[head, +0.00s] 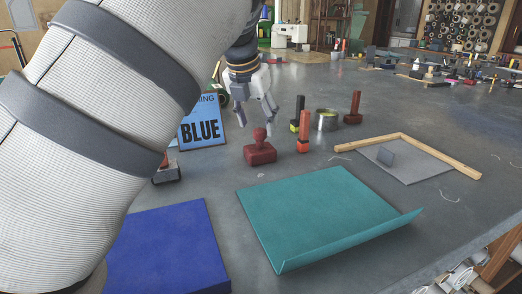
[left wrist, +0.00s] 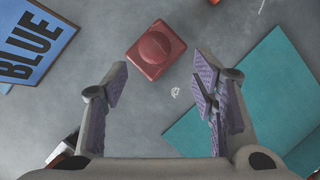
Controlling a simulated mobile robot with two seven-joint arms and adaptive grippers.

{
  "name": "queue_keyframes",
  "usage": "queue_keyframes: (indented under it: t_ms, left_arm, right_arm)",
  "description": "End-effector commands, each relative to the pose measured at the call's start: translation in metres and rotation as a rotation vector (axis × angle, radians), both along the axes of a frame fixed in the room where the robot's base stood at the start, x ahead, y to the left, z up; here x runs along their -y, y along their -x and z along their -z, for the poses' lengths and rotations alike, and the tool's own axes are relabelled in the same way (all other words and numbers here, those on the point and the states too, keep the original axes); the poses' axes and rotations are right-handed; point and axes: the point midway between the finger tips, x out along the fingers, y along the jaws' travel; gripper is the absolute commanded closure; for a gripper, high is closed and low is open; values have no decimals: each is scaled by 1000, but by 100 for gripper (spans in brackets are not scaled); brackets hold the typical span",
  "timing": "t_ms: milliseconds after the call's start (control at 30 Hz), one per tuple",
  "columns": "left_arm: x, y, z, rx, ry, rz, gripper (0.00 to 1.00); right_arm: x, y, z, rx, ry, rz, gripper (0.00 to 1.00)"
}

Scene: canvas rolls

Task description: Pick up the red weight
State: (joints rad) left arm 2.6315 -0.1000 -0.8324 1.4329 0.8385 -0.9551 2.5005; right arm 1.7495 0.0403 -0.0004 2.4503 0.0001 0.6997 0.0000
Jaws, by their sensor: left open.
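The red weight (head: 260,148) has a square base and a round knob on top. It stands upright on the grey table. In the left wrist view the red weight (left wrist: 156,50) lies just beyond the fingertips, near the top centre, seen from above. My left gripper (head: 257,115) is open and empty, with its fingers pointing down above and slightly behind the weight. In the left wrist view the open left gripper (left wrist: 162,82) has its fingers spread on both sides, apart from the weight. My right gripper is not in view.
A "BLUE" sign (head: 202,122) stands left of the weight. A red-and-black bottle (head: 304,132), a tin (head: 327,120) and a red stamp (head: 353,108) stand to its right. A wooden corner frame (head: 440,157) lies farther right.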

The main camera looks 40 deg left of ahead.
Motion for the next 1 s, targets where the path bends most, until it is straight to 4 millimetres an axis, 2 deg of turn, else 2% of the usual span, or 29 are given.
queue_keyframes:
  t_ms: [300, 567, 600, 800, 833, 1000]
  left_arm:
    - [-13, -25, 45, -2, 0, 0, 47]
    - [-14, -28, 50, 4, -1, 0, 47]
    - [-14, -28, 49, 4, -1, 0, 49]
    - [-14, -28, 49, 4, -1, 0, 95]
    - [-14, -28, 49, 4, -1, 0, 99]
    - [-15, -29, 47, 9, -4, 0, 99]
  right_arm:
    - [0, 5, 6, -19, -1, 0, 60]
    - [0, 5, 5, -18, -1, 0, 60]
    - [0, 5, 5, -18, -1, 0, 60]
    - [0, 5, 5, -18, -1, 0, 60]
    - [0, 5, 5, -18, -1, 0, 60]
    - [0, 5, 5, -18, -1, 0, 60]
